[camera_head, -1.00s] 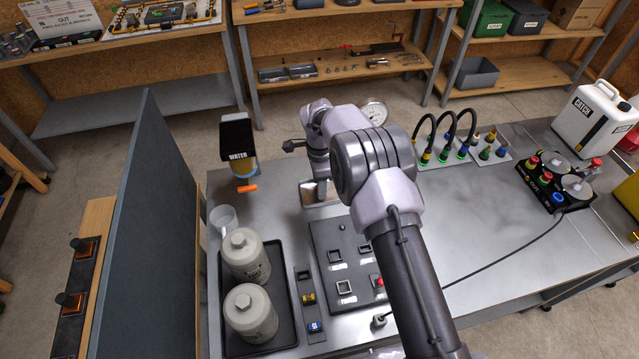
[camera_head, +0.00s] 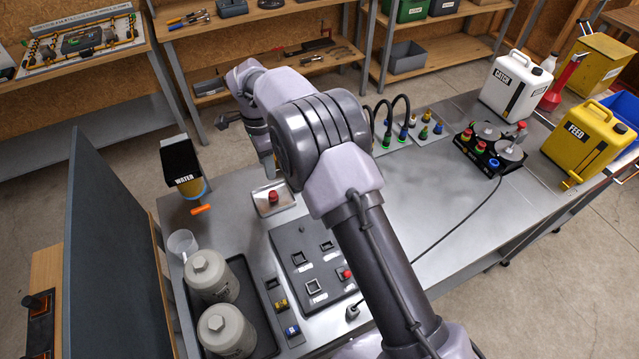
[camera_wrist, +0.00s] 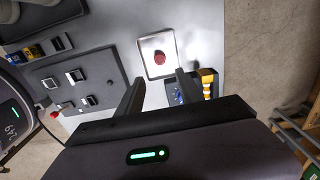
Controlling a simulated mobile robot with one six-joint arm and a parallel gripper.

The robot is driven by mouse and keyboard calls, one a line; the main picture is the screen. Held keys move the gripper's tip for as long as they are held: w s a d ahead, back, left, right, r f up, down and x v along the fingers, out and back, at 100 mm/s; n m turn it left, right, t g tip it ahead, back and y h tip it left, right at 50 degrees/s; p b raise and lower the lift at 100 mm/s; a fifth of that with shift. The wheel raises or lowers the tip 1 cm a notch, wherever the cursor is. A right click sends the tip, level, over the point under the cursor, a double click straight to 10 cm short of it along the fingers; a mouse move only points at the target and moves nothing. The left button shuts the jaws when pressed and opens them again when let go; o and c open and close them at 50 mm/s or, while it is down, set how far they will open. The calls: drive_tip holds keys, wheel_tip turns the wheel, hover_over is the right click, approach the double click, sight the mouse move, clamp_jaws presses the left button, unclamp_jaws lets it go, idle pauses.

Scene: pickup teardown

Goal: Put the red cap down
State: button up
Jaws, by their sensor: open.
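The red cap (camera_head: 273,197) stands on a small pale metal tray (camera_head: 287,206) on the bench, and it also shows in the wrist view (camera_wrist: 159,58) near the tray's middle. My gripper (camera_wrist: 160,78) is open and empty, its two fingers apart on the near side of the tray. The cap lies beyond the fingertips and I see no finger touching it. In the head view my arm hides most of the gripper.
A dark panel (camera_head: 285,239) with square sockets and another small red piece (camera_head: 346,274) lies in front of the tray. Two grey bottles (camera_head: 226,330) stand at the left front. Bare bench (camera_head: 440,190) lies to the right.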

drive_tip(key=s+d+r+n+t+y, duration=0.15)
drive_tip(key=d+r, duration=0.25)
drive_tip(key=r, duration=0.4)
drive_tip(key=s+d+r+n, duration=0.1)
drive_tip(key=s+d+r, duration=0.1)
drive_tip(key=d+r, duration=0.35)
drive_tip(key=s+d+r+n+t, duration=0.2)
drive_tip(key=s+d+r, duration=0.6)
drive_tip(key=s+r, duration=0.25)
drive_tip(key=s+d+n+t, duration=0.1)
drive_tip(key=s+d+n, duration=0.1)
drive_tip(key=s, duration=0.7)
drive_tip(key=s+d+f+n+t, duration=0.1)
drive_tip(key=s+d, duration=0.3)
drive_tip(key=s, duration=0.4)
drive_tip(key=shift+s+d+n, duration=0.2)
drive_tip(key=shift+s+n, duration=0.2)
drive_tip(key=shift+n, duration=0.05)
